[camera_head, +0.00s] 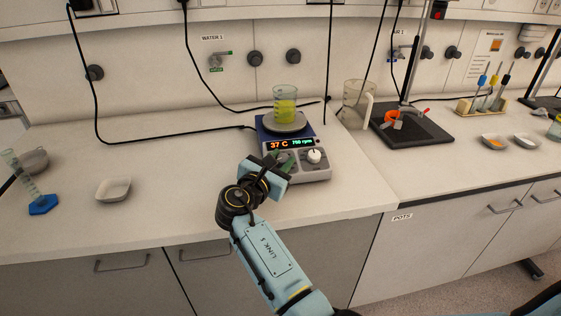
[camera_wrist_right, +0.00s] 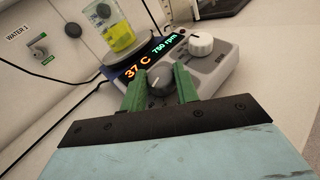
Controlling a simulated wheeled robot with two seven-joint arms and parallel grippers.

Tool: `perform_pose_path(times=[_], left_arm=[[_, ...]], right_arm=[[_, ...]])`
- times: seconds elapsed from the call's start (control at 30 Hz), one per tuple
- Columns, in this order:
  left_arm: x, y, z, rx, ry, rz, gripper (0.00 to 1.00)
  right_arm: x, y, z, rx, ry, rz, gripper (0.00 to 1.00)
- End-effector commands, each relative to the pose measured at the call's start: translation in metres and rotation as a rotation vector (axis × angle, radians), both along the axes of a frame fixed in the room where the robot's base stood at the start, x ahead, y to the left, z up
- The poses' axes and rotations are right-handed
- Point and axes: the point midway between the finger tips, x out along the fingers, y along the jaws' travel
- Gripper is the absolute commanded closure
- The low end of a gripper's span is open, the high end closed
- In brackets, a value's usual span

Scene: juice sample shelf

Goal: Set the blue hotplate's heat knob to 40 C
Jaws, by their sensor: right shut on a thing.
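The blue hotplate (camera_head: 264,133) stands on the bench with its grey control front toward me. Its display (camera_head: 290,143) reads 37 C in red and 750 rpm in green. The heat knob (camera_wrist_right: 159,83) is the dark grey one on the left in the right wrist view. My right gripper (camera_wrist_right: 160,88) is shut on it, with a green finger on each side. In the head view the gripper (camera_head: 283,163) hides most of that knob. The white knob (camera_head: 314,155) to the right is free. My left gripper is not in view.
A beaker of yellow liquid (camera_head: 285,112) stands on the hotplate's round top. A clear jug (camera_head: 355,103) and a dark stand base (camera_head: 411,131) are to the right. A white dish (camera_head: 113,189) and a blue-footed cylinder (camera_head: 43,205) are at left. Black cables hang behind.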

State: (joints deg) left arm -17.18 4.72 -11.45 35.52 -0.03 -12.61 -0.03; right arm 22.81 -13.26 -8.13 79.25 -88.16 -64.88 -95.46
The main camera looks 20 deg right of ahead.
Motion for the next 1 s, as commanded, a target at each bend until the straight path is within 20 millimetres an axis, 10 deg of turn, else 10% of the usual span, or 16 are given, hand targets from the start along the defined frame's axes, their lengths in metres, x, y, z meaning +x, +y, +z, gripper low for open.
perform_pose_path(times=[0.33,0.37,0.5,1.0], left_arm=[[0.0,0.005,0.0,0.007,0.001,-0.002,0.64],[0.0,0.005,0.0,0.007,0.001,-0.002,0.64],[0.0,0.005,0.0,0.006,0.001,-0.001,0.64],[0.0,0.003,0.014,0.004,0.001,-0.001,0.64]], right_arm=[[0.0,0.0,-0.001,0.003,0.001,-0.004,0.93],[0.0,0.0,-0.001,0.003,0.001,-0.004,0.67],[0.0,0.0,0.0,0.002,0.0,-0.003,0.49],[-0.014,0.018,0.003,0.002,0.004,0.0,0.48]])
